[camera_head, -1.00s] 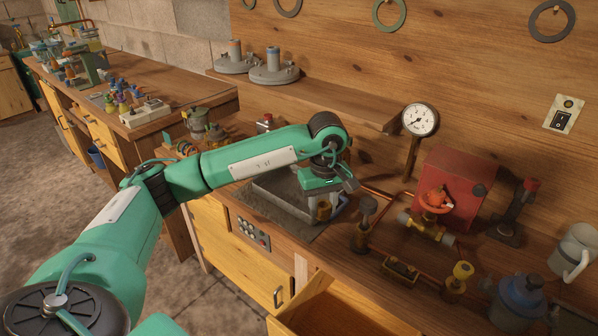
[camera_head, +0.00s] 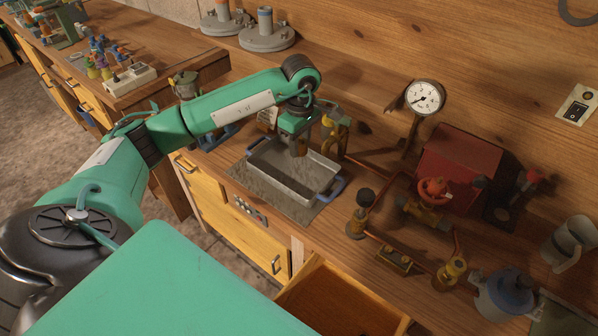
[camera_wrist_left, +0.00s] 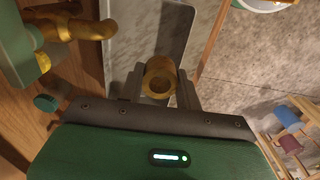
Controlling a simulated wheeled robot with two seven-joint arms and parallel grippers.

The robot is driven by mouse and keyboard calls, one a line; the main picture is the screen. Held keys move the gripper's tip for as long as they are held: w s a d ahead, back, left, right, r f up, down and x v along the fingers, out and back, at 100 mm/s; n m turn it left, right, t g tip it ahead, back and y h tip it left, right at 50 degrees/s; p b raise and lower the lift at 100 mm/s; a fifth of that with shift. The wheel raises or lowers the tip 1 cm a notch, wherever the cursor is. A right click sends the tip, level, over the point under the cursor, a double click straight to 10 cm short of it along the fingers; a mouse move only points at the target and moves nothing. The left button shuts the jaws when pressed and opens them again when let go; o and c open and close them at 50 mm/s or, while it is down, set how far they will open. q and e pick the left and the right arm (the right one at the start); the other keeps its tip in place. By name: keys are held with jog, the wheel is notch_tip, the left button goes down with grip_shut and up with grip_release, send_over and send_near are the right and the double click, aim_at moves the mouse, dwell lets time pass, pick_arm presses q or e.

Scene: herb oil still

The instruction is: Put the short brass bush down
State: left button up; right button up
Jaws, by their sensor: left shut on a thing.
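My left gripper (camera_head: 298,150) is shut on the short brass bush, over the far side of a grey metal tray (camera_head: 264,180) with blue handles. In the head view the bush is too small and dark to make out. The tray also shows behind it in the left wrist view (camera_wrist_left: 160,20). Whether the bush touches the tray is not clear. My right gripper is not in view.
The tray lies on a grey mat (camera_head: 245,178). A brass fitting (camera_head: 338,138) stands close right of my left gripper. Copper pipes, a pressure gauge (camera_head: 425,97) and a red box (camera_head: 460,165) stand further right. An open drawer (camera_head: 335,300) juts out in front.

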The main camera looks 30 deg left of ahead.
aim_at(300, 185)
pick_arm(q)
notch_tip(300, 185, down, 14)
jog(key=p, duration=0.2)
jog(key=shift+r+p, duration=0.25)
jog(key=shift+p, duration=0.05)
jog(key=shift+f, duration=0.15)
jog(key=o, duration=1)
